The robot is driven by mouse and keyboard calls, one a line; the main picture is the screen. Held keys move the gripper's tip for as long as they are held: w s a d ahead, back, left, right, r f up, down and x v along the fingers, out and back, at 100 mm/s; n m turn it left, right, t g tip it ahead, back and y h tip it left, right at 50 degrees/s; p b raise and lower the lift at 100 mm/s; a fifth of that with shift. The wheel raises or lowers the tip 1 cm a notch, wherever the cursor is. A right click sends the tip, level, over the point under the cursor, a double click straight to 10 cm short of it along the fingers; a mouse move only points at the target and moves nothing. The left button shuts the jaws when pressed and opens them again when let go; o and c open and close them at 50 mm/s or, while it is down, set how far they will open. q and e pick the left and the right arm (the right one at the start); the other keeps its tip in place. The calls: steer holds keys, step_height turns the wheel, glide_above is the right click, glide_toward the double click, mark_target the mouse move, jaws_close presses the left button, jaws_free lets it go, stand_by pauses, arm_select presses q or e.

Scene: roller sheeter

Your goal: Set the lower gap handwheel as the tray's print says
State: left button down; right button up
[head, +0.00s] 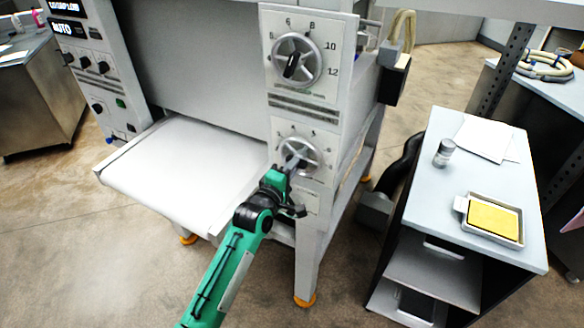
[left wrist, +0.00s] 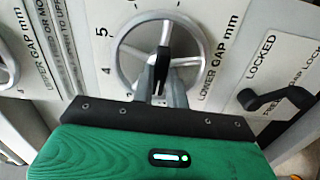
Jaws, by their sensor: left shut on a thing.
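The lower gap handwheel (head: 305,148) is a grey spoked wheel low on the machine's front panel. It fills the upper middle of the left wrist view (left wrist: 201,52), with a black grip (left wrist: 163,66) on it. My left gripper (head: 292,163) reaches up from below; its fingers (left wrist: 160,88) are shut on the black grip. A "4" and a "5" show left of the wheel, and "LOWER GAP mm" to its right. The tray (head: 462,205) lies on the side cart with a yellow face; its print is too small to read. My right gripper is not in view.
The upper handwheel (head: 297,60) sits above on the same panel. A black lever (left wrist: 276,98) beside "LOCKED" is right of the lower wheel. A white infeed table (head: 180,165) juts out at left. The cart (head: 450,115) holds a small jar (head: 444,152) and papers (head: 487,138).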

arm_select(q)
steer(key=shift+f+n, duration=0.1)
steer(key=shift+n, duration=17.4)
steer(key=c, duration=1.4)
jaws_free()
